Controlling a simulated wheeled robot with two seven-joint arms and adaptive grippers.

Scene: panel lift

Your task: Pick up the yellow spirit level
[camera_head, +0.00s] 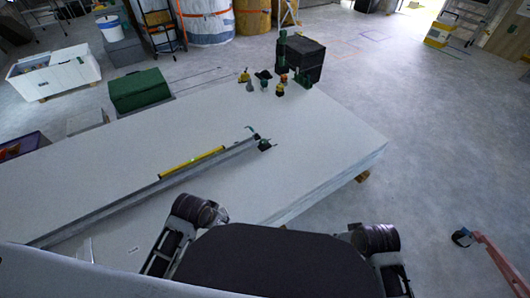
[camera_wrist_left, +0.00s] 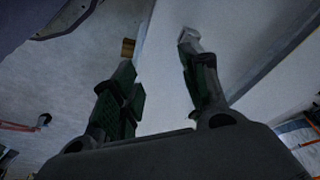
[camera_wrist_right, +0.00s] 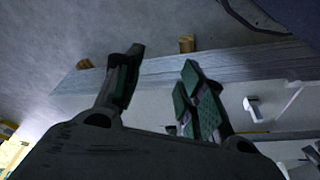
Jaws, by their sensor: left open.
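The yellow spirit level (camera_head: 192,162) lies on the white panel stack (camera_head: 300,135) in the head view, beside a long grey metal rail (camera_head: 140,198). A thin yellow strip (camera_wrist_right: 252,132) in the right wrist view may be the same level. My left gripper (camera_wrist_left: 157,54) is open, with nothing between its fingers. My right gripper (camera_wrist_right: 162,61) is also open and empty, with the panel stack's edge beyond its fingers. Both grippers are hidden in the head view, where only parts of my arms show near the bottom. Neither touches the level.
Several small tools and bottles (camera_head: 265,82) stand at the stack's far edge, by a black box (camera_head: 300,57). A dark green item (camera_head: 265,145) sits at the rail's end. A green box (camera_head: 139,90) stands behind the stack. The floor at right is mostly clear.

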